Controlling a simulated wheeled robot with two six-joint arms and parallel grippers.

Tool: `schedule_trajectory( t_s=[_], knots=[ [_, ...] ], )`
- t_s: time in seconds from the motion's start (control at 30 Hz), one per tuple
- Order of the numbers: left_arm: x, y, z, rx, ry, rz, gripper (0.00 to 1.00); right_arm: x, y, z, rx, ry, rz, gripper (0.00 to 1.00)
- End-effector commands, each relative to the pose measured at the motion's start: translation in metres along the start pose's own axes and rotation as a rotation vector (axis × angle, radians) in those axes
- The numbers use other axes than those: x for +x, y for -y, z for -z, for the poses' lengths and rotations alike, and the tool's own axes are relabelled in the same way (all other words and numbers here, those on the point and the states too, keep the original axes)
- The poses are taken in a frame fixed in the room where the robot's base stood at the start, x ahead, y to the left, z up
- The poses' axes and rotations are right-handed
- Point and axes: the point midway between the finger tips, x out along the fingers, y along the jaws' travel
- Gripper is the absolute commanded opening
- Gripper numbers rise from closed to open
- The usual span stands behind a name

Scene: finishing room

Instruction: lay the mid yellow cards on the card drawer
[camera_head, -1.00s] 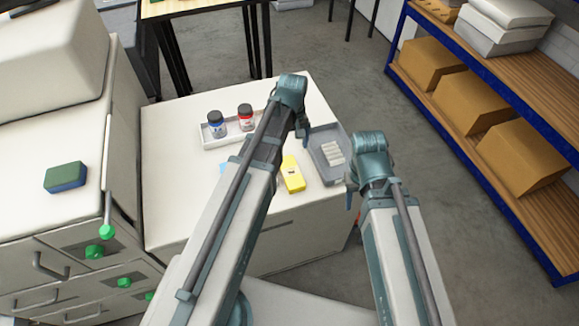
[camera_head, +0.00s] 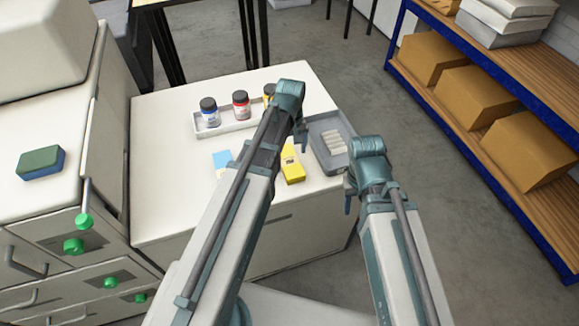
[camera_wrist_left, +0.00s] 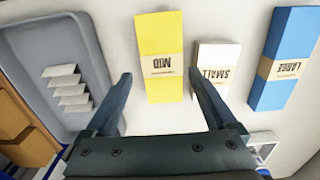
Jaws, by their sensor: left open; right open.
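The mid yellow cards (camera_head: 293,170) are a yellow pack lying on the white cabinet top. In the left wrist view the pack (camera_wrist_left: 158,35) has a tan band reading MID. My left gripper (camera_wrist_left: 161,82) is open and empty, its fingertips on either side of the pack's near part; whether they are at its height I cannot tell. In the head view my left gripper (camera_head: 299,138) is partly hidden by its wrist. A grey tray (camera_head: 320,153), perhaps the card drawer, lies right of the pack with several white pieces in it. My right gripper (camera_head: 349,193) is open near the tray's front.
A white SMALL pack (camera_wrist_left: 215,65) and a blue LARGE pack (camera_wrist_left: 285,60) lie beside the yellow one. A white tray (camera_head: 228,128) with bottles stands behind. A green-blue block (camera_head: 41,163) lies on the left cabinet. Shelving (camera_head: 470,110) stands at right.

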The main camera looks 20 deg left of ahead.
Motion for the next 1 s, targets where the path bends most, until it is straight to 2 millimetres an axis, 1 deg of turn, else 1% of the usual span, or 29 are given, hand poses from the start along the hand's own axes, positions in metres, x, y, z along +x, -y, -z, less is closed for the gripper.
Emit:
schedule_trajectory(
  t_s=[0.17,0.27,0.5,0.57,0.67,0.87,0.97,1.0],
  knots=[
    [0.006,0.001,0.0,0.0,0.0,0.0,0.9,0.006,0.001,0.0,0.0,0.0,0.0,0.5],
    [0.016,0.002,0.0,0.0,0.0,0.0,0.9,0.016,0.002,0.001,0.0,0.0,0.0,0.5],
    [0.046,0.003,0.0,0.0,0.0,0.0,0.9,0.045,0.004,0.003,0.0,0.0,0.0,0.5],
    [0.051,0.003,0.0,0.0,0.0,0.0,0.9,0.05,0.005,0.003,0.0,0.0,0.0,0.5],
    [0.053,0.003,0.0,0.0,0.0,0.0,0.9,0.053,0.005,0.003,0.0,0.0,0.0,0.5],
    [0.051,0.003,0.0,0.0,0.0,0.0,0.9,0.051,0.005,0.003,0.0,0.0,0.0,0.5],
    [0.051,0.003,0.0,0.0,0.0,0.0,0.74,0.051,0.005,0.003,0.0,0.0,0.0,0.5],
    [0.051,0.003,0.0,0.0,0.0,0.0,0.67,0.051,0.005,0.003,0.0,0.0,0.0,0.5]
  ],
)
